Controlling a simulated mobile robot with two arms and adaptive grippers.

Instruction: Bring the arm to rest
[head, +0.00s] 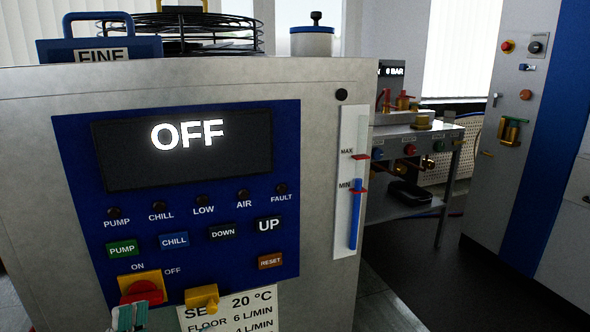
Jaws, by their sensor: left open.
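The tips of my left gripper (129,317) show at the bottom edge of the head view, in front of the lower part of a red rotary switch (143,290) on a yellow plate. The gripper is open, with nothing seen between its fingers. I cannot tell whether it touches the switch. The rest of that arm is below the picture. My right gripper is not in view. The switch sits low on the blue panel (78,190) of a grey chiller cabinet. Its display (188,147) reads OFF, and the indicator lamps look dark.
A yellow handle (201,298) sticks out right of the switch, above a label (233,312). A level gauge (350,185) is on the cabinet's right side. A blue FINE box (100,50) and a fan guard stand on top. Behind right are a bench (440,130) and a tall cabinet (510,160).

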